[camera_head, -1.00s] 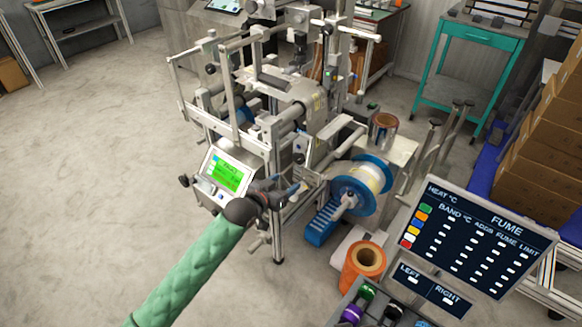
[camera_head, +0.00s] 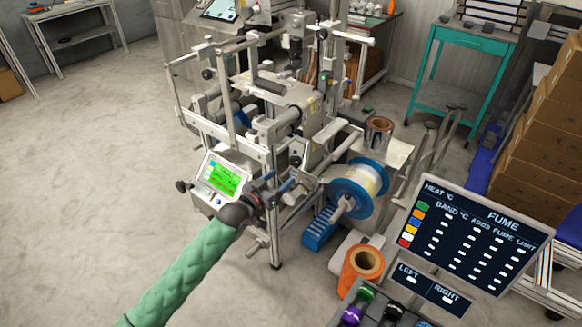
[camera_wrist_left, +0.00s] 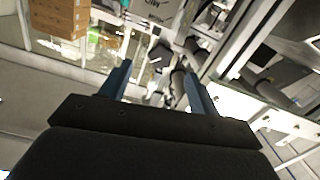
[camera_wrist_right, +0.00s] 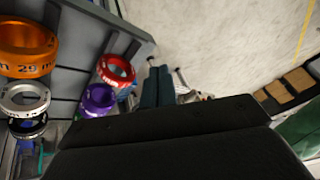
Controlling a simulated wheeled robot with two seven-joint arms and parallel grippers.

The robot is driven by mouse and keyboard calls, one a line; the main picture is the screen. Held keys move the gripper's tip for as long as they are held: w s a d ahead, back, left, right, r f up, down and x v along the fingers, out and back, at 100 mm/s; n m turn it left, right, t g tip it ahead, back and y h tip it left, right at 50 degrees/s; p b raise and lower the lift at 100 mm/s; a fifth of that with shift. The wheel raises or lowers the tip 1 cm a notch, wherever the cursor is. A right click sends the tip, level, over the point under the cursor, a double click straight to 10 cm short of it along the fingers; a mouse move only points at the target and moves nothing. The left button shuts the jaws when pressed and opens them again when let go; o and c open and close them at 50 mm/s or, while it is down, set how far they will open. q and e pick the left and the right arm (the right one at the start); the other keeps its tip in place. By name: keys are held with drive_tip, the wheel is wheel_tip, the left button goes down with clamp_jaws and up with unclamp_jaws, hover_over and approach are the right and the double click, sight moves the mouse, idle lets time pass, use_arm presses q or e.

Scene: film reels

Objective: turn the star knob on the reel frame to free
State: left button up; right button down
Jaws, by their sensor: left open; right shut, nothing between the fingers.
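The reel frame (camera_head: 274,150) is a tall metal machine with bars, a green-lit display and a blue-flanged reel (camera_head: 358,187) on its right side. My left gripper (camera_head: 283,184) is open at the frame's front, right of the display, with its blue fingers pointing at the frame. In the left wrist view, dark and grey round machine parts show beyond and between the open fingers (camera_wrist_left: 158,70). I cannot tell which of them is the star knob, or whether the fingers touch it. My right gripper (camera_wrist_right: 158,72) is shut and empty, seen only in the right wrist view.
An orange roll (camera_head: 361,268) and a tray of colored rings (camera_head: 345,309) stand at front right. A FUME panel (camera_head: 475,235) and stacked boxes (camera_head: 545,140) fill the right. A teal table (camera_head: 472,47) is behind. Floor at left is clear.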

sight(294, 163)
use_arm(q)
drive_tip(key=shift+t, duration=0.3)
drive_tip(key=x, duration=0.5)
drive_tip(key=p+x, duration=0.1)
drive_tip(key=x, duration=0.1)
drive_tip(key=shift+w+r, duration=0.25)
drive_tip(key=shift+w, duration=0.1)
use_arm(e)
drive_tip(key=shift+w+d+r, duration=0.1)
drive_tip(key=shift+d+r, duration=0.55)
drive_tip(key=shift+d, duration=0.2)
use_arm(q)
drive_tip(key=shift+w+d, duration=0.15)
drive_tip(key=shift+w, duration=0.05)
use_arm(e)
drive_tip(key=shift+s, duration=0.2)
use_arm(q)
drive_tip(key=c, duration=0.5)
use_arm(e)
drive_tip(key=shift+s+a+f, duration=0.1)
drive_tip(key=shift+s, duration=0.2)
use_arm(q)
drive_tip(key=c, duration=0.5)
use_arm(e)
drive_tip(key=shift+w, duration=0.1)
